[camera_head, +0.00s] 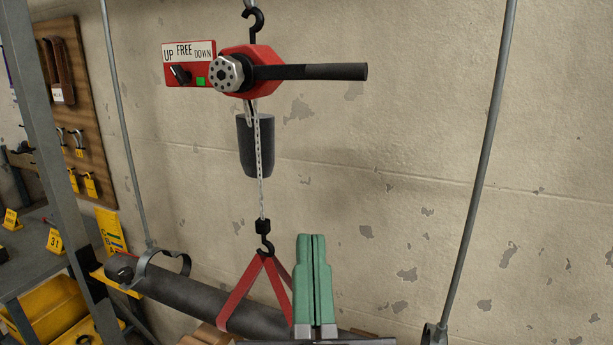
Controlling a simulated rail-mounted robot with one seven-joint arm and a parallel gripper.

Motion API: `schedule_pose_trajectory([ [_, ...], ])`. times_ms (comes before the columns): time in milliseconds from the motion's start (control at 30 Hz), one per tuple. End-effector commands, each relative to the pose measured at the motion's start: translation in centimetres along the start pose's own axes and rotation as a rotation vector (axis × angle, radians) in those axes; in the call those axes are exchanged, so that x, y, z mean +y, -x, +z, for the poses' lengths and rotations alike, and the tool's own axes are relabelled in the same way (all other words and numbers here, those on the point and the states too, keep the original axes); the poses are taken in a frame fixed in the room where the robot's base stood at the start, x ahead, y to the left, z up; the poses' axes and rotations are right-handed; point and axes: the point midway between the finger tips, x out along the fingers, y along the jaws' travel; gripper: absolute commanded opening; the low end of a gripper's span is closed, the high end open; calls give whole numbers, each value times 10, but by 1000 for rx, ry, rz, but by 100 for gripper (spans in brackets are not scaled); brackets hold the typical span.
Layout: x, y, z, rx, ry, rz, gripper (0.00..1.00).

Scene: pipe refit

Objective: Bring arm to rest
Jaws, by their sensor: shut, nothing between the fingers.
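My gripper (313,285) shows at the bottom middle with its two green fingers pressed together, pointing up and empty. It appears in front of the dark pipe (200,300) and beside the red sling (243,294), without visibly holding either. The sling goes around the pipe and hangs from the lower hook (265,246) of the chain. The red lever hoist (262,72) hangs above, its black lever (320,72) pointing right. My arm behind the fingers is mostly out of view.
A selector plate (188,64) reads UP, FREE, DOWN. A grey chain bag (255,147) hangs below the hoist. Hanger rods (120,130) and (482,150) stand left and right, with an open clamp (165,265) at left. A bench (35,255) and yellow bin (50,305) are lower left.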

Motion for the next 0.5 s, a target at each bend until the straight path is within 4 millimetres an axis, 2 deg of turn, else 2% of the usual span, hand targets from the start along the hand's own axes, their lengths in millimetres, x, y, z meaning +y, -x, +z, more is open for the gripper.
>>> schedule_pose_trajectory([
  [33,-7,12,-26,11,67,7,0],
  [100,-12,30,-57,11,158,33,0],
  [200,-16,1,-91,-1,157,34,0],
  [367,-23,-30,-135,-2,152,31,0],
  [500,-31,-66,-184,-2,148,28,0],
])
